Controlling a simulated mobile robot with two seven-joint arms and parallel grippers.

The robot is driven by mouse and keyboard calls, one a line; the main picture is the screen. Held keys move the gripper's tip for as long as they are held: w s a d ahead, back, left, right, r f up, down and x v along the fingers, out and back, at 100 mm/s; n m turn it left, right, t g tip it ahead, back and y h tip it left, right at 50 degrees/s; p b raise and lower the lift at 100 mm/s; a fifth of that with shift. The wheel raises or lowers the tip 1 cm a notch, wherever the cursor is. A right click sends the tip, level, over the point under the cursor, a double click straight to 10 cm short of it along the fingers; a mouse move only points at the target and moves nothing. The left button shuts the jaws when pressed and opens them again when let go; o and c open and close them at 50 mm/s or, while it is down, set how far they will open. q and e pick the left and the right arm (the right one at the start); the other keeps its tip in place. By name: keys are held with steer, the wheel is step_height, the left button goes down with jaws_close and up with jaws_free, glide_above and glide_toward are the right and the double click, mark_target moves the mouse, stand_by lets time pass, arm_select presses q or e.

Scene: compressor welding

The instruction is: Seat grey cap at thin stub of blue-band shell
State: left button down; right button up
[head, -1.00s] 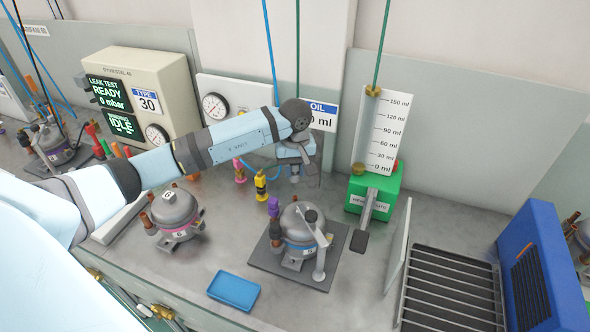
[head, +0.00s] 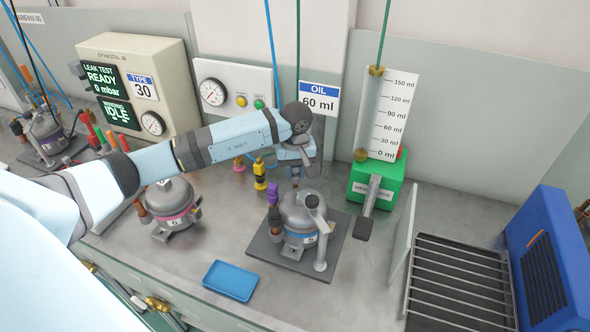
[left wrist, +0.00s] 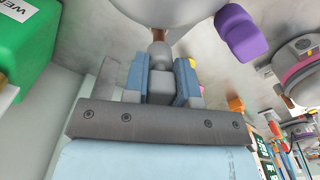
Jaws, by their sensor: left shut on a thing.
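The blue-band shell (head: 301,213) stands upright on a dark square plate (head: 333,262) in the head view. A purple cap (head: 273,193) sits at its left side and also shows in the left wrist view (left wrist: 240,34). My left gripper (head: 296,174) is right behind the shell, pointing down. In the left wrist view my left gripper (left wrist: 160,76) is shut on the grey cap (left wrist: 159,55), held between blue-grey fingers. A copper-coloured stub (left wrist: 185,34) shows beside the cap, close under the shell's body (left wrist: 165,8). I cannot tell whether they touch. My right gripper is out of view.
A pink-band shell (head: 172,207) stands to the left. A blue tray (head: 231,281) lies in front. The green oil unit (head: 376,184) with its lever, a slotted rack (head: 460,285) and a blue box (head: 548,260) are to the right. Small coloured fittings (head: 260,175) stand behind.

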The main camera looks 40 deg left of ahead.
arm_select(q)
steer(key=shift+f, duration=0.15)
steer(key=shift+f+b, duration=1.05)
steer(key=shift+f, duration=0.1)
steer(key=shift+b, duration=0.3)
stand_by(0.3)
steer(key=c, duration=0.8)
jaws_free()
steer(key=shift+c, duration=0.2)
